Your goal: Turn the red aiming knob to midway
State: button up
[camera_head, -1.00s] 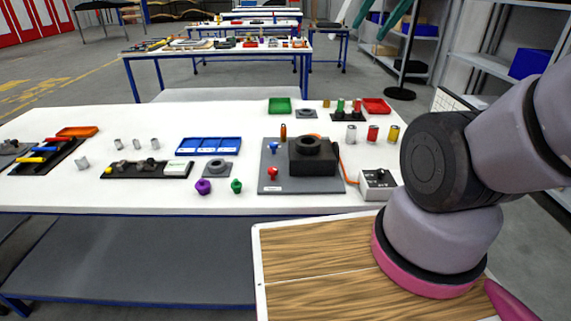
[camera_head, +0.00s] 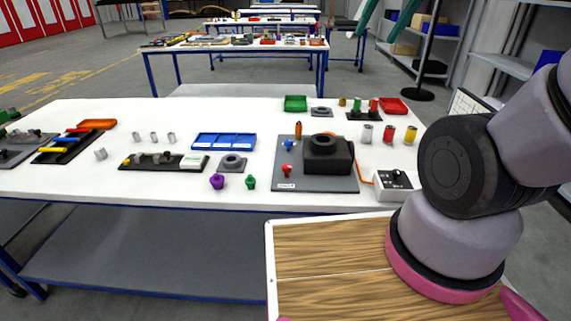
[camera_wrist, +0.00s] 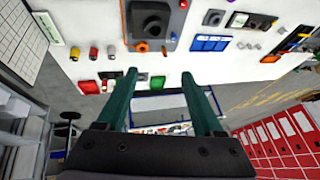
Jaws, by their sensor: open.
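The red aiming knob (camera_head: 287,170) stands near the front left of a dark grey base plate (camera_head: 320,184) on the white table. A blue knob (camera_head: 288,145) is behind it on the same plate, and a black block with a round ring (camera_head: 326,152) is to its right. There the table appears upside down and the plate lies beyond the fingertips, near the top edge. The gripper is apart from the knob.
A purple knob (camera_head: 217,181) and a green knob (camera_head: 250,182) stand left of the plate. A control box (camera_head: 398,185) with an orange cable is at its right. A blue tray (camera_head: 224,141) and several coloured cylinders stand nearby. A wood-topped board (camera_head: 330,245) lies before the table.

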jog(key=w+a+f+n+g+h, duration=0.1)
jog(key=w+a+f+n+g, duration=0.2)
jog(key=w+a+f+n, duration=0.25)
jog(key=n+g+h, duration=0.2)
jog(key=n+h, duration=0.1)
jog(key=n, duration=0.7)
send_over(287, 166)
notch_tip(287, 166, down, 14)
jog(key=a+f+n+h, duration=0.3)
jog(key=a+f+n, duration=0.25)
jog(key=f, duration=0.45)
jog(key=shift+y, duration=0.3)
jog(key=x, duration=0.7)
jog(key=d+x, duration=0.1)
jog(key=x, duration=0.2)
jog(key=shift+s, duration=0.3)
jog(key=shift+c, duration=0.3)
grip_shut()
